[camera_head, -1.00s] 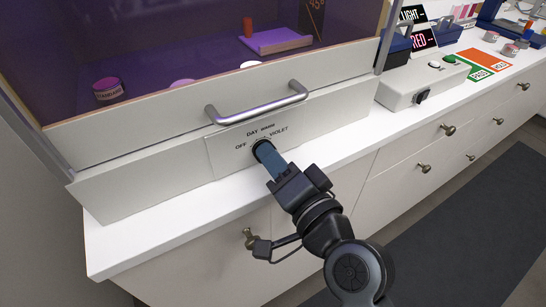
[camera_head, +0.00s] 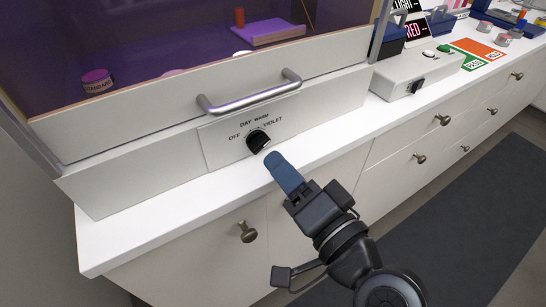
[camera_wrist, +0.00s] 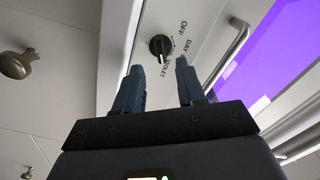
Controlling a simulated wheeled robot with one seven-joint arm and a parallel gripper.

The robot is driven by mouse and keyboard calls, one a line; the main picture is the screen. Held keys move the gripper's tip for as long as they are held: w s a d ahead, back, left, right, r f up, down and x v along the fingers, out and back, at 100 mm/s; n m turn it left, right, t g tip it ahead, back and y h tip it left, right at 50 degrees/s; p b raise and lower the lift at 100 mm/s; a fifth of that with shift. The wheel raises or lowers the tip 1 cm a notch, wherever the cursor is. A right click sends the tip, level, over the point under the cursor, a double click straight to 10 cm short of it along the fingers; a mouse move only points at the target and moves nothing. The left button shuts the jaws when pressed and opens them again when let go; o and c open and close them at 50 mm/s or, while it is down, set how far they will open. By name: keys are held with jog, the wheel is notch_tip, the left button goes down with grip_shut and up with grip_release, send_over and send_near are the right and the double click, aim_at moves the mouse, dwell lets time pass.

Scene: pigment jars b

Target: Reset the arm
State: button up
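My gripper (camera_head: 273,160) is in front of and below the black rotary knob (camera_head: 258,140) on the cabinet's front panel, apart from it. In the wrist view my gripper (camera_wrist: 158,75) has its two blue fingers spread with nothing between them. The knob (camera_wrist: 160,46) shows beyond the fingertips there, on a panel lettered OFF, DAY, WARM and VIOLET. The knob's pointer is on the VIOLET side. The inside of the cabinet is lit purple.
A metal bar handle (camera_head: 250,95) sticks out above the knob. The white counter (camera_head: 130,228) runs below the panel, with drawer knobs (camera_head: 247,231) on its front. A switch box (camera_head: 415,75), orange and green cards stand at the right. Open floor lies at lower right.

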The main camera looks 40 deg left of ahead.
jog(key=shift+v, duration=1.15)
jog(key=s+d+f+m+t+h, duration=0.2)
jog(key=s+d+f+h, duration=0.15)
jog(key=d, duration=0.45)
jog(key=s+d+f+m+t+h, duration=0.1)
jog(key=s+d+f+t+h, duration=0.25)
jog(key=d, duration=0.45)
jog(key=s+d+f+m+t+h, duration=0.15)
jog(key=d+f+h, duration=0.25)
jog(key=d, duration=0.4)
jog(key=s+d+r+n+h, duration=0.1)
jog(key=s+d+r+h, duration=0.1)
jog(key=s+d, duration=0.4)
jog(key=s+d+r+n+h+p, duration=0.1)
jog(key=s+d+r+n+h, duration=0.1)
jog(key=s+d, duration=0.4)
jog(key=s+r+h, duration=0.1)
jog(key=s+r, duration=0.1)
jog(key=s, duration=0.3)
jog(key=shift+r+t+h, duration=0.3)
jog(key=shift+t, duration=0.1)
